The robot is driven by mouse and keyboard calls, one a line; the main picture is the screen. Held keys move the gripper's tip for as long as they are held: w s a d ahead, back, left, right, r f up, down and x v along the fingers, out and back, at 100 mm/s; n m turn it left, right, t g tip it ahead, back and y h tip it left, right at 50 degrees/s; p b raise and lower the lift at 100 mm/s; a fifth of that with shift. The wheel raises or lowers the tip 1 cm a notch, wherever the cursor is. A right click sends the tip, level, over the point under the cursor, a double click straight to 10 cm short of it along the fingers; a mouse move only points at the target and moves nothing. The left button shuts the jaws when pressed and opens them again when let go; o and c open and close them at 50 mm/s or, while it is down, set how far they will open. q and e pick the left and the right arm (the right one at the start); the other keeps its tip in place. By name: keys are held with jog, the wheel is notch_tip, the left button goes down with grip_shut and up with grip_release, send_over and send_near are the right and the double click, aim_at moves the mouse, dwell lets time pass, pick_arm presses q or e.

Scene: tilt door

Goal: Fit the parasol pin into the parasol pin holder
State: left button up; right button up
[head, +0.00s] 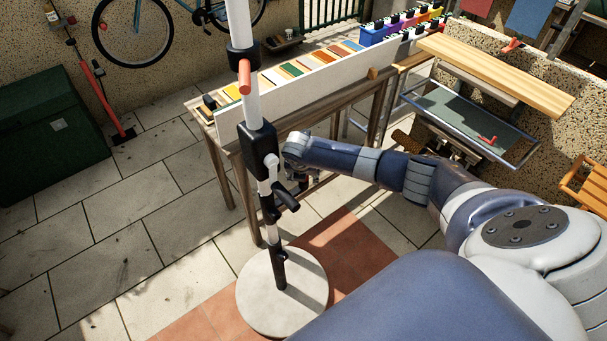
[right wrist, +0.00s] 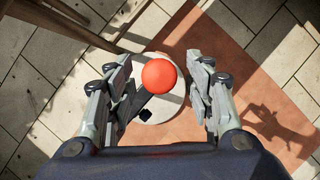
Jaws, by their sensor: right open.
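An orange cylinder that looks like the parasol pin (head: 244,77) shows against the white pole, just below a black collar (head: 243,54). I cannot tell whether it sits in a hole. A black housing (head: 259,145) is lower on the pole; which part is the pin holder is unclear. My right gripper (head: 300,176) is beside the pole, partly hidden. In the right wrist view my right gripper (right wrist: 161,85) is open, with an orange round end (right wrist: 159,75) between its fingers in the picture, not gripped. I cannot tell whether this is the same pin. My left gripper is not in view.
The pole stands on a round pale base (head: 255,303). A wooden table (head: 228,165) with a white panel and coloured samples is close behind. A bench with a grey tray (head: 465,115) is at the right. Paved floor (head: 110,230) is free at the left.

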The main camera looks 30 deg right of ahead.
notch_tip(320, 180, up, 10)
dwell(0.4)
jog(key=shift+s+f, duration=0.1)
dwell(0.5)
